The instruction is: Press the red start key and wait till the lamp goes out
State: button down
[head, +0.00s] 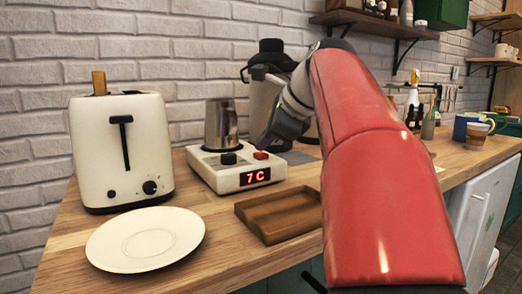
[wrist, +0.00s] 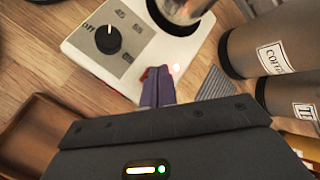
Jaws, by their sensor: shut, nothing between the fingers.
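The white heating unit (head: 212,174) stands on the counter, with a display reading "7 C". Its red start key (head: 261,155) is at the front right of its top. In the wrist view only a sliver of the red key (wrist: 146,73) shows beside my fingers. My gripper (head: 262,147) is shut and empty, pointing down at the key. My closed fingertips (wrist: 160,70) cover most of the key; I cannot tell whether they touch or press it.
A metal cup (head: 221,125) stands on the unit behind its black knob (head: 228,158). A toaster (head: 120,150) and a white plate (head: 110,250) are to the left. A wooden tray (head: 268,204) lies in front. Canisters (wrist: 265,50) stand close by the gripper.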

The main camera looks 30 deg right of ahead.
aim_at(265, 154)
jog(key=shift+r+p, duration=0.4)
jog(key=shift+r, duration=0.15)
notch_tip(265, 154, up, 3)
jog(key=p, duration=0.2)
jog(key=shift+p, duration=0.35)
jog(key=shift+r, duration=1)
